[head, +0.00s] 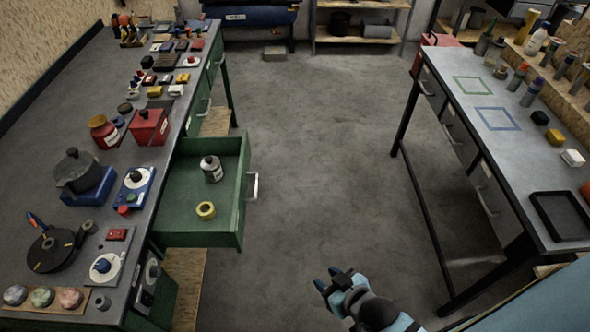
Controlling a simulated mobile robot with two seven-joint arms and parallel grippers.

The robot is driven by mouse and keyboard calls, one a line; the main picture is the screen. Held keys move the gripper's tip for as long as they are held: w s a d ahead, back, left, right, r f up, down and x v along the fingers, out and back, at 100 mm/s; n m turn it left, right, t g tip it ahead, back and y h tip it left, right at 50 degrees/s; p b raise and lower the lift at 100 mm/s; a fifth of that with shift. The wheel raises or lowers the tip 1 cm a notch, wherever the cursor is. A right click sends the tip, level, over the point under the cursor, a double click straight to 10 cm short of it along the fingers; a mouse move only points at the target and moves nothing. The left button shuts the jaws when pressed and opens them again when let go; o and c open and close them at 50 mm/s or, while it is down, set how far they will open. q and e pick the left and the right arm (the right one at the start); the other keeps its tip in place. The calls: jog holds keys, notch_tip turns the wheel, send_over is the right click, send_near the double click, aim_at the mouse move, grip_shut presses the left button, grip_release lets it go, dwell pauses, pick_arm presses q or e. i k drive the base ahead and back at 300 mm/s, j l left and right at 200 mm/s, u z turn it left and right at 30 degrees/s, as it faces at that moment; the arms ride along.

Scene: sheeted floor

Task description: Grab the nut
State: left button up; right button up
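A yellow ring-shaped piece (206,210), which looks like the nut, lies in the open green drawer (170,238) on the left, near the drawer's front corner. Its hole faces up. My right gripper (328,280) is at the bottom middle, over the floor, to the right of and below the drawer in the picture. Its blue fingertips look apart with nothing between them. It is well clear of the ring. My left gripper is out of view.
The drawer's handle (252,187) juts into the aisle. The left workbench (134,214) is crowded with tools and boxes. The right workbench (497,157) holds a black tray (561,216). The floor between is clear.

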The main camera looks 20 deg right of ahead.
aim_at(50, 245)
jog(key=l+z, duration=0.2)
jog(key=u, duration=1.4)
jog(key=i+j, duration=0.05)
